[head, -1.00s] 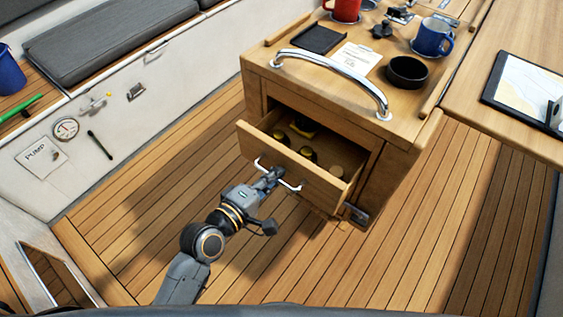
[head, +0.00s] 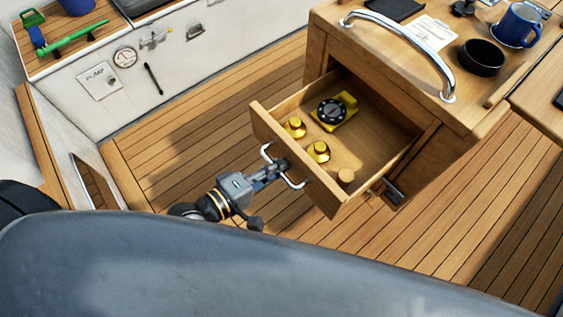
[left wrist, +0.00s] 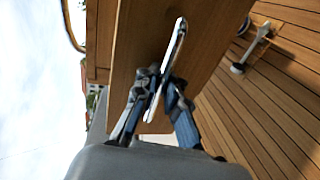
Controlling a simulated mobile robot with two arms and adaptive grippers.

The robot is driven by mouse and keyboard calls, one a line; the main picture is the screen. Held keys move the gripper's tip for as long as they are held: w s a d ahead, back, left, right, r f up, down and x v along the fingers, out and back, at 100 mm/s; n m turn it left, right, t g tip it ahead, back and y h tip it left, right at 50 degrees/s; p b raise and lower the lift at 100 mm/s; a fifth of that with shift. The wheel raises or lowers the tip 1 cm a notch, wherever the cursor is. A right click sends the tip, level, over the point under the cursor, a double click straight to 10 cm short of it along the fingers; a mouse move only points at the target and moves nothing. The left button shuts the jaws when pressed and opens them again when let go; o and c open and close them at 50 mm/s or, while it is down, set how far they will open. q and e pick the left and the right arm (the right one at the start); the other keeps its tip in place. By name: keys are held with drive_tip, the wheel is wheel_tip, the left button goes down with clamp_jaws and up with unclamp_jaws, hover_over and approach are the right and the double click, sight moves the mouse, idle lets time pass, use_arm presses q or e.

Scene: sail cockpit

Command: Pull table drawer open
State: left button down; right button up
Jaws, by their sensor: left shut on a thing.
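The wooden table drawer (head: 375,160) stands well open from the table (head: 410,82) in the head view. Its front panel (head: 318,184) carries a light metal bar handle (head: 292,183). My left gripper (head: 280,168) is shut on the middle of that handle. In the left wrist view, the fingers (left wrist: 158,88) close around the handle (left wrist: 178,45) against the drawer front (left wrist: 205,50). Inside the drawer lie a yellow-and-black dial instrument (head: 332,111), two yellow knobbed pieces (head: 318,151) and a small tan round piece (head: 345,174). My right gripper is in neither view.
On the table top stand a blue mug (head: 517,26), a black bowl (head: 481,57) and a paper card (head: 432,32), behind a chrome rail (head: 425,45). The slatted floor (head: 200,130) left of the drawer is clear. A white bench wall (head: 170,70) runs at the back left.

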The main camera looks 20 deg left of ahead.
use_arm(q)
drive_tip(key=c, duration=1.7)
unclamp_jaws()
drive_tip(key=v, duration=1.2)
